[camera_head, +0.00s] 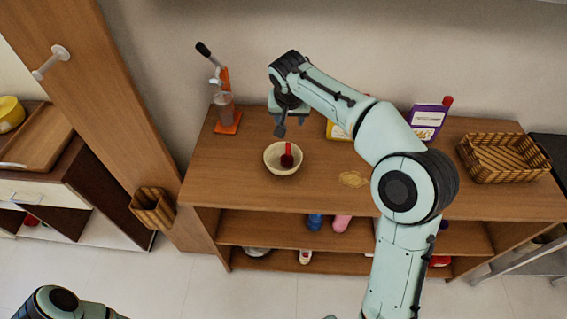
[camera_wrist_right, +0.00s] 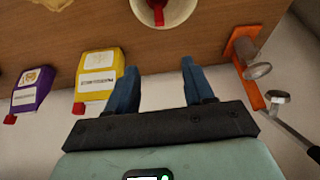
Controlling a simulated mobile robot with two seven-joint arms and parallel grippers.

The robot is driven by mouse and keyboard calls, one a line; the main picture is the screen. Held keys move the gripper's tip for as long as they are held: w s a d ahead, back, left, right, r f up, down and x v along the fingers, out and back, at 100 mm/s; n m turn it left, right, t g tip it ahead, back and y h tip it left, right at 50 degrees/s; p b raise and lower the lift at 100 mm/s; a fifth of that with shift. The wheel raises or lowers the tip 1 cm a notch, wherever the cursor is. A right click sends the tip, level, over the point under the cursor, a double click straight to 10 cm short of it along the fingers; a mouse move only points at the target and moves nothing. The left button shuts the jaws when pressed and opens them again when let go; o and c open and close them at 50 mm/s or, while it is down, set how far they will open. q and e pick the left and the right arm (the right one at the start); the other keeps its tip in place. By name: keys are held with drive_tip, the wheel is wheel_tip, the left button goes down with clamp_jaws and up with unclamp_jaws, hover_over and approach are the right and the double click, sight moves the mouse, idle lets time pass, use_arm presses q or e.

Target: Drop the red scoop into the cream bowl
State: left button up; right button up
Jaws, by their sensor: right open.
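The cream bowl (camera_head: 272,166) stands on the wooden shelf top, left of the middle. The red scoop (camera_head: 288,156) is inside it, upright or tilted against the right side, its lower end in the bowl. My right gripper (camera_head: 281,128) is above and just behind the bowl, apart from the scoop. In the right wrist view its two blue fingers (camera_wrist_right: 157,88) are spread wide with nothing between them. The bowl (camera_wrist_right: 178,14) and the scoop (camera_wrist_right: 157,10) show at the top edge there, partly cut off. My left gripper is not in view.
An orange-based juicer (camera_head: 226,120) stands left of my right gripper. A yellow package (camera_wrist_right: 97,80) and a purple package (camera_head: 427,121) stand at the back. A woven basket (camera_head: 502,158) sits at the right end. The shelf top (camera_head: 225,185) around the bowl is clear.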

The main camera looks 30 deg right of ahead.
drive_tip(key=v, duration=0.5)
drive_tip(key=shift+r, duration=0.25)
